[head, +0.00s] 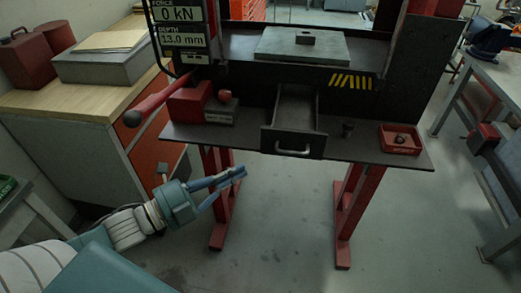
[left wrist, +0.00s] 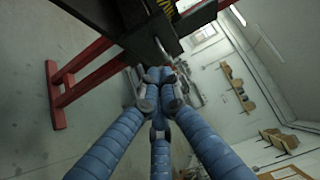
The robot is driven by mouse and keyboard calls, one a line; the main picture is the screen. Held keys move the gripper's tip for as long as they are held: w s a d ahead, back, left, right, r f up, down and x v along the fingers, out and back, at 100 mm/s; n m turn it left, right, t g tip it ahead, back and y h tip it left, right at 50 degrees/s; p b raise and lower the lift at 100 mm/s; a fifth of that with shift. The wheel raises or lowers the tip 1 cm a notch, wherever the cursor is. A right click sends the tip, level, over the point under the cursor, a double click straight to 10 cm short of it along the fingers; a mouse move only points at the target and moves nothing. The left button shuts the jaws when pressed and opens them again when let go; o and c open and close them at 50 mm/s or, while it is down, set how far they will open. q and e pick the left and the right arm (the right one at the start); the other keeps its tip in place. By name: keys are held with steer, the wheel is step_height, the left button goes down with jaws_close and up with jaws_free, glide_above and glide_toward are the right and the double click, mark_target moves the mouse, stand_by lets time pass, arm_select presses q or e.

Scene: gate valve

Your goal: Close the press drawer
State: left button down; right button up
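The press drawer (head: 296,110) is pulled out from under the press bed in the head view. Its dark front has a silver bar handle (head: 293,151) and its inside looks empty. My left gripper (head: 240,175) is left of the drawer front and a little lower, apart from it. Its blue fingers come together at the tips with nothing visible between them. In the left wrist view the fingertips (left wrist: 157,76) converge just below the dark drawer front (left wrist: 150,45). My right gripper is in neither view.
The press shelf (head: 375,150) carries a red box (head: 189,101) at left and a small red tray (head: 400,140) at right. Red legs (head: 345,215) stand below. A wooden-topped cabinet (head: 80,100) is at left and a workbench (head: 495,85) at right. The floor in front is clear.

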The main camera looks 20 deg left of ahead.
arm_select(q)
glide_toward(276, 142)
steer(key=d, duration=0.3)
steer(key=shift+w+a+f+p, duration=0.1)
steer(key=shift+w+p, duration=0.2)
steer(key=shift+w, duration=0.5)
steer(key=shift+w+a+f+p, duration=0.15)
steer(key=shift+w+p, duration=0.2)
steer(key=shift+w, duration=0.45)
steer(key=shift+w+a+f+p, duration=0.1)
steer(key=shift+w+p, duration=0.2)
steer(key=shift+w, duration=0.5)
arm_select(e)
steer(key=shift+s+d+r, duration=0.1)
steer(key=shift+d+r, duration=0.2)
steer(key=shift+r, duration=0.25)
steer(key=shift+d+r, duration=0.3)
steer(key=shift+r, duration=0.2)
arm_select(q)
steer(key=shift+r, duration=0.1)
